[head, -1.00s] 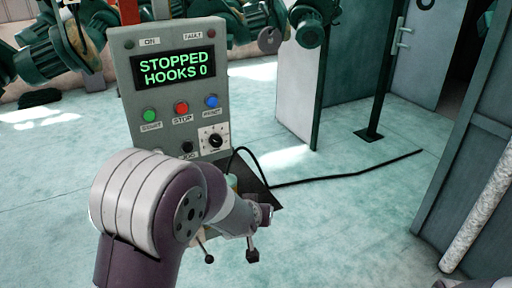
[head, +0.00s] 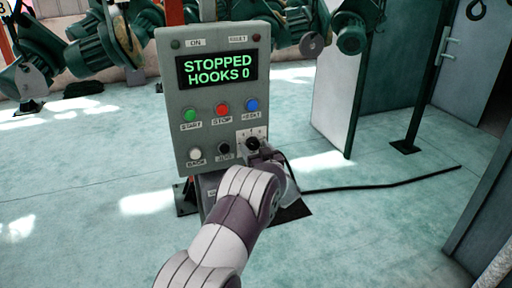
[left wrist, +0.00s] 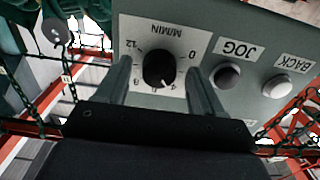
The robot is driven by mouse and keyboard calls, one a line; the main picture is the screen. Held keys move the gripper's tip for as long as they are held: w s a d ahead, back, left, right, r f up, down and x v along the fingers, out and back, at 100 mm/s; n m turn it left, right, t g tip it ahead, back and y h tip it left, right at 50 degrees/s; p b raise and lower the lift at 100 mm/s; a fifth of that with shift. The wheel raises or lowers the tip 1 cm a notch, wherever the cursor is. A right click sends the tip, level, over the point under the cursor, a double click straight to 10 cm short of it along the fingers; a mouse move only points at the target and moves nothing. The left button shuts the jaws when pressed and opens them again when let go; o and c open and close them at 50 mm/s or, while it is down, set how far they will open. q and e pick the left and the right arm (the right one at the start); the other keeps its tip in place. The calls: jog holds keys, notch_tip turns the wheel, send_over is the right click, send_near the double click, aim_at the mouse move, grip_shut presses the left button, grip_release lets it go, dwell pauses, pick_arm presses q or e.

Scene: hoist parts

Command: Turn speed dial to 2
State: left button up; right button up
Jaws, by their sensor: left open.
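The control panel (head: 213,100) stands upright, and its screen (head: 217,69) reads STOPPED HOOKS 0. The black speed dial (head: 253,143) sits on a white M/MIN scale plate at the panel's lower right. In the left wrist view the dial (left wrist: 158,67) appears upside down, with its white mark pointing near 4. My left gripper (left wrist: 158,70) is open, with one finger on each side of the dial; I cannot tell whether they touch it. In the head view my left gripper (head: 262,153) is at the dial, partly hiding the plate. My right gripper is not in view.
The JOG button (left wrist: 227,76) and BACK button (left wrist: 277,86) lie close beside the dial. START (head: 190,115), STOP (head: 222,110) and RESET (head: 252,105) buttons are above. A black cable (head: 380,186) runs across the floor. Green hoist machines stand behind.

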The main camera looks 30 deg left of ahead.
pick_arm(q)
jog(key=shift+w+a, duration=0.1)
jog(key=shift+w, duration=0.05)
jog(key=c, duration=1.1)
jog(key=shift+o, duration=0.2)
jog(key=shift+f+n+b, duration=0.2)
jog(key=shift+n+b, duration=0.4)
jog(key=shift+b, duration=0.3)
jog(key=shift+n+b, duration=1.1)
jog(key=shift+b, duration=0.1)
jog(key=shift+n+b, duration=1.05)
jog(key=shift+n, duration=0.05)
jog(key=shift+r+n+b, duration=0.15)
jog(key=shift+n+b, duration=0.8)
jog(key=shift+n, duration=0.15)
